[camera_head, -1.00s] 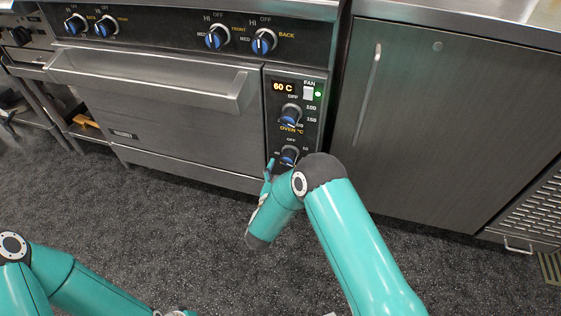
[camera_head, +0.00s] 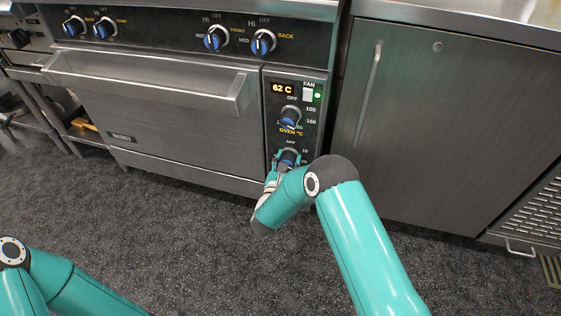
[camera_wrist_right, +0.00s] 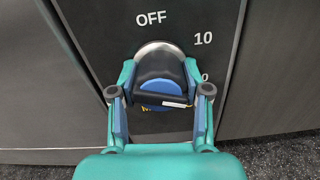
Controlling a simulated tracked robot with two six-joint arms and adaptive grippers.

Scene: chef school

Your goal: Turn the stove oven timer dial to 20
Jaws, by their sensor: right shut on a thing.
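The oven timer dial (camera_head: 288,157) is the lower, blue-and-black knob on the oven's right-hand control panel. In the right wrist view, the dial (camera_wrist_right: 158,87) has a silver rim and a black grip bar lying nearly level, with a white mark toward its right end. OFF is printed above it, 10 at upper right, and a partly covered number ending in 0 at right. My right gripper (camera_head: 287,161) is shut on the dial, a finger on each side, as the right wrist view (camera_wrist_right: 160,82) shows. My left gripper is out of view.
The oven temperature dial (camera_head: 290,117) sits just above the timer dial, below a display (camera_head: 283,88) reading 62 C and a fan switch (camera_head: 308,95). The oven door handle (camera_head: 150,85) juts out at left. A steel cabinet (camera_head: 440,130) stands at right. The floor in front is clear.

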